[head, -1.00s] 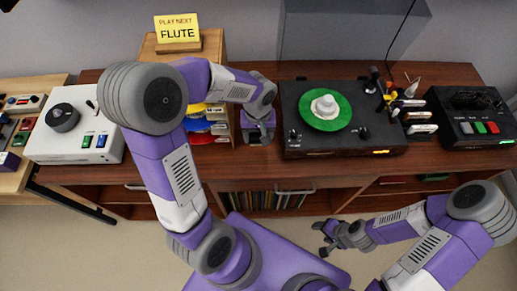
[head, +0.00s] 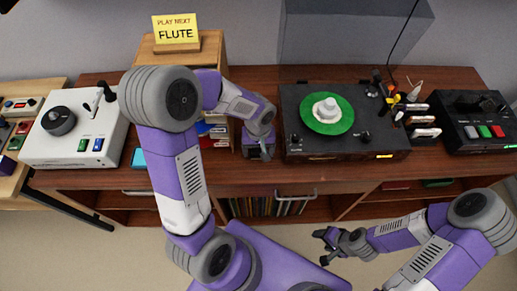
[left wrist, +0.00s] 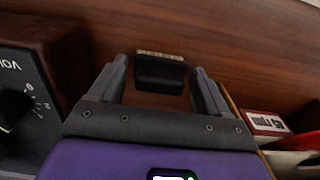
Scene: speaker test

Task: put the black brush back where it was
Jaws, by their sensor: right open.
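The black brush (left wrist: 160,73), a small dark block with a pale bristle edge, shows in the left wrist view against the brown wood. It lies between the two fingers of my left gripper (left wrist: 160,82), with a gap on each side. That gripper is open. In the head view my left gripper (head: 259,148) is low over the tabletop, just left of the turntable (head: 300,145), and the brush is hidden there. The turntable carries a green-labelled disc (head: 318,124). My right gripper (head: 326,243) is open and empty in front of the cabinet.
A white device (head: 60,147) is at the left. A black button box (head: 480,143) and small items are at the right. The turntable's side is close to my left gripper.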

